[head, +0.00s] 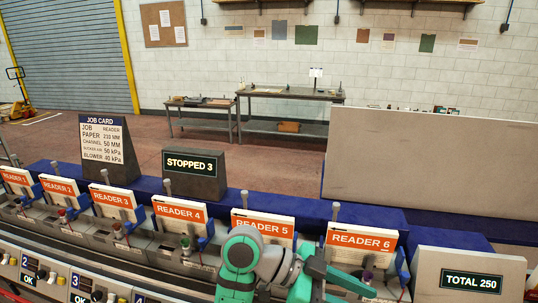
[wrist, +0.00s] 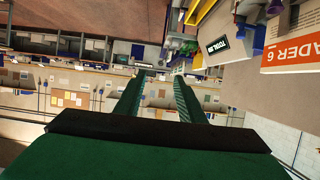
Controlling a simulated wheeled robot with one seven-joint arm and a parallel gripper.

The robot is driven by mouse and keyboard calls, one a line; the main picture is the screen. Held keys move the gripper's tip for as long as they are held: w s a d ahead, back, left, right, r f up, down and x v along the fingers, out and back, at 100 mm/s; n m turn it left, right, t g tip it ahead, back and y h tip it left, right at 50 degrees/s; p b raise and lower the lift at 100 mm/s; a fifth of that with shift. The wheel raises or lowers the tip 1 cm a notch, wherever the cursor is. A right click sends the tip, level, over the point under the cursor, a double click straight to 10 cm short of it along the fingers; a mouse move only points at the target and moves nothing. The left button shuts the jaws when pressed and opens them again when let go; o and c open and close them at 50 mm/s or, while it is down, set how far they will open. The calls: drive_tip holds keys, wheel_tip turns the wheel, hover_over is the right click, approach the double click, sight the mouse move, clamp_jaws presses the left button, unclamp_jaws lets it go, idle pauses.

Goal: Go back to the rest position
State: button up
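My gripper (wrist: 156,84) shows in the wrist view with its two dark green fingers apart and nothing between them. In the head view my teal arm reaches in at the bottom centre, and the gripper (head: 338,282) is in front of the READER 6 block (head: 361,239). The READER 6 block also shows at the right edge of the wrist view (wrist: 291,50). The READER 5 block (head: 263,223) stands behind my arm, which hides its lower part.
A row of blocks runs left, including the READER 4 block (head: 180,213). The TOTAL 250 block (head: 469,279) stands at right. A STOPPED 3 sign (head: 194,172), a job card (head: 108,148) and a large grey panel (head: 430,160) stand behind. Upright posts rise between the blocks.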

drive_tip(key=w+d+f+n+t+h, duration=0.35)
drive_tip(key=w+f+n+t, duration=0.25)
drive_tip(key=f+n+t, duration=0.45)
drive_tip(key=s+a+f+n+t+y, duration=0.2)
drive_tip(key=a+f+n+t+y, duration=0.15)
drive_tip(key=f+n, duration=0.35)
drive_tip(key=s+a+f+n+t+y, duration=0.25)
drive_tip(key=f+n+y, duration=0.2)
drive_tip(key=f, duration=0.35)
drive_tip(key=s+a+f+n+t+y, duration=0.1)
drive_tip(key=s+a+f+y, duration=0.25)
drive_tip(key=s+a, duration=0.2)
drive_tip(key=s+a+f+n+y, duration=0.1)
drive_tip(key=s+a+f+y, duration=0.3)
drive_tip(key=s, duration=0.3)
drive_tip(key=s+a+r+m, duration=0.1)
drive_tip(key=s+a+r, duration=0.2)
drive_tip(key=s, duration=0.4)
drive_tip(key=s+a+r+m+y, duration=0.1)
drive_tip(key=s+a+r+m, duration=0.1)
drive_tip(key=s, duration=0.4)
drive_tip(key=shift+s+a+r+t, duration=0.4)
drive_tip(key=shift+a+r+t, duration=0.05)
drive_tip(key=shift+a+r, duration=0.05)
drive_tip(key=shift+w, duration=0.1)
